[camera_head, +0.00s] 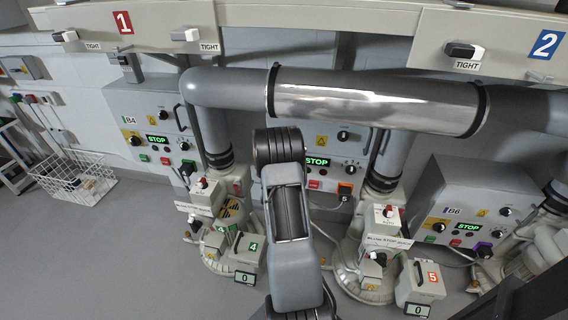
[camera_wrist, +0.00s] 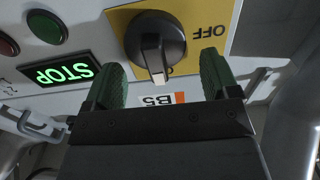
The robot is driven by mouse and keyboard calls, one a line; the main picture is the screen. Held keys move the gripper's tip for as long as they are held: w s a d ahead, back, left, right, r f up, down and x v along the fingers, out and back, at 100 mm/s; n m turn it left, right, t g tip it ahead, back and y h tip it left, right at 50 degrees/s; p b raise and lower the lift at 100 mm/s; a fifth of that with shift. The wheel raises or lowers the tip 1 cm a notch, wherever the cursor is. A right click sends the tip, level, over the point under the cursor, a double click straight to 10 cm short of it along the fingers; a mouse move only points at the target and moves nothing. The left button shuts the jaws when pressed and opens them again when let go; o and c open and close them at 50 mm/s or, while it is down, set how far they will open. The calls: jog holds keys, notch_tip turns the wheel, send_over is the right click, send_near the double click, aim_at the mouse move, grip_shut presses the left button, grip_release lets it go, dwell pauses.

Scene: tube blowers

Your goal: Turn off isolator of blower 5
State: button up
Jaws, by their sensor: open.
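The isolator of blower 5 is a black round knob (camera_wrist: 155,42) with a pale-tipped grip bar, on a yellow plate (camera_wrist: 213,30). The wrist view shows it upside down, with "OFF" at the right of the plate. The bar points down in the picture, toward a partly hidden label. A "B5" label (camera_wrist: 163,99) sits below it. My gripper (camera_wrist: 162,66) is open, its green fingers on either side below the knob, apart from it. In the head view, the B5 panel (camera_head: 345,150) is partly hidden by my arm, which covers the isolator.
In the wrist view, a green STOP display (camera_wrist: 60,73) and red and green buttons lie left of the knob. In the head view, a large grey pipe (camera_head: 230,90) crosses above the panel. Panels B4 (camera_head: 150,112) and B6 (camera_head: 470,190) stand either side.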

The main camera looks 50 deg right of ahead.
jog(key=c, duration=0.9)
jog(key=shift+f+n, duration=0.1)
jog(key=shift+n, duration=0.2)
jog(key=shift+w+a+f+n+b, duration=0.25)
jog(key=shift+n+b, duration=0.35)
jog(key=shift+n, duration=2.25)
jog(key=shift+w+a+f+n+b, duration=0.15)
jog(key=shift+w+f+n+b, duration=0.35)
jog(key=shift+n, duration=2.4)
jog(key=shift+w+a+f+n+b, duration=0.2)
jog(key=shift+n+b, duration=0.45)
jog(key=shift+n, duration=2.2)
